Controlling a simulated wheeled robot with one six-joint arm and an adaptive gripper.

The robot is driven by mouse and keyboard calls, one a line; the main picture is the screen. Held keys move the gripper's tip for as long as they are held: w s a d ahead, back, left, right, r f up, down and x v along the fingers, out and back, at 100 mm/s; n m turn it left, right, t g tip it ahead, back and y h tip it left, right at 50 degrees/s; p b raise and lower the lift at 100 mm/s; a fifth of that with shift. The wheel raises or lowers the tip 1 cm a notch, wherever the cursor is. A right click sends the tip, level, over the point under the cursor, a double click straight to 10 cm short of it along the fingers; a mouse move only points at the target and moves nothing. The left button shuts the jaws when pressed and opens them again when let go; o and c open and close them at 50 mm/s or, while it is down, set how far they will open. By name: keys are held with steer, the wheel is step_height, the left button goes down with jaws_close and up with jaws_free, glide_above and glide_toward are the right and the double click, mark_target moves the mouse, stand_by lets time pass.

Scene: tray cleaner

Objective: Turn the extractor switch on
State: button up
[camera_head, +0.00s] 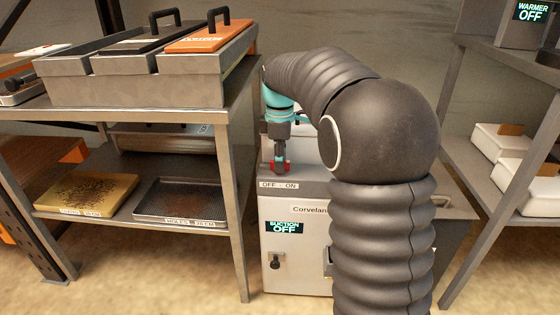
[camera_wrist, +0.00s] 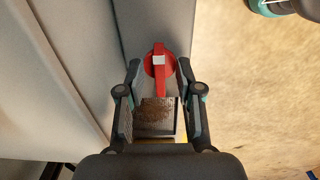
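The extractor is a grey cabinet (camera_head: 310,255) in the middle of the head view. Its red switch (camera_head: 280,167) is on top, above an "OFF - ON" label (camera_head: 279,185). A display (camera_head: 284,228) on its front reads "SUCTION OFF". My gripper (camera_head: 279,158) points down at the switch and partly covers it. In the wrist view, the red switch (camera_wrist: 159,66) has a round base and a handle pointing toward my gripper (camera_wrist: 160,88). The two fingers are apart, with the handle's end between them. I see no clear contact.
A metal table (camera_head: 130,115) with lidded containers stands at left, with trays on its lower shelf (camera_head: 130,165). A shelf (camera_head: 470,170) with white boxes stands at right, below a display (camera_head: 534,12) reading "WARMER OFF". Floor is clear in front of the left table.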

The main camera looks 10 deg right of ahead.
jaws_close()
steer(key=shift+r+m+p, duration=0.1)
steer(key=shift+m+p, duration=0.3)
steer(key=shift+p, duration=0.05)
steer(key=m+p, duration=0.2)
steer(key=shift+r+m+p, duration=0.15)
steer(key=shift+m+p, duration=0.15)
steer(key=shift+m, duration=0.1)
steer(key=m+p, duration=0.3)
steer(key=m, duration=0.2)
steer(key=m+p, duration=0.2)
steer(key=m, duration=0.3)
steer(key=shift+p, duration=0.35)
steer(key=m+p, duration=0.1)
steer(key=m, duration=0.3)
steer(key=shift+f, duration=0.2)
steer(key=shift+m+p, duration=0.3)
